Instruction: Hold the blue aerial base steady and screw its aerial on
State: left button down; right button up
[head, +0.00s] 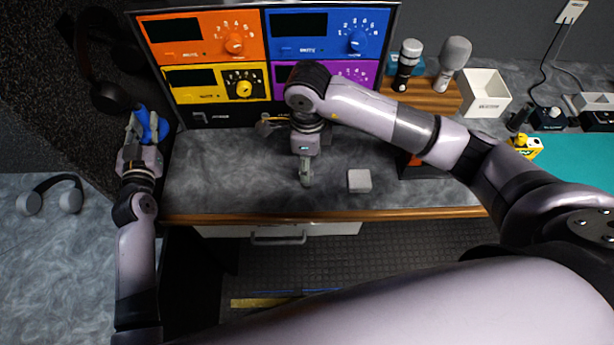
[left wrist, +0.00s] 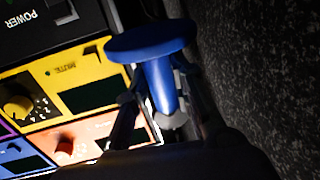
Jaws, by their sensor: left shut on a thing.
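The blue aerial base (head: 153,125) is held in my left gripper (head: 140,135) at the left end of the worktop. In the left wrist view the base (left wrist: 150,42) shows a wide round disc and a tapering stem with a pale end. The left fingers lie on either side of this stem. My right gripper (head: 306,178) points down over the middle of the worktop, apart from the base. Its fingers overlap from this side, so I cannot tell if they are open. I cannot make out the aerial in either view.
A rack of coloured panels (head: 265,50) stands behind the worktop (head: 220,165). A small grey block (head: 359,181) lies right of my right gripper. Two microphones stand on a wooden stand (head: 425,95), beside a white box (head: 484,92). Headphones (head: 50,194) lie on the left counter.

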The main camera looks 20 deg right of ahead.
pick_arm(q)
notch_tip(320, 180, down, 2)
jog(key=shift+f+b, duration=0.2)
jog(key=shift+b, duration=0.95)
pick_arm(e)
notch_tip(320, 180, down, 5)
jog(key=shift+f, duration=0.1)
pick_arm(q)
jog(key=shift+w, duration=0.1)
jog(key=shift+r, duration=0.1)
pick_arm(e)
jog(key=shift+s, duration=0.1)
jog(key=shift+c, duration=0.6)
jog(key=c, duration=0.9)
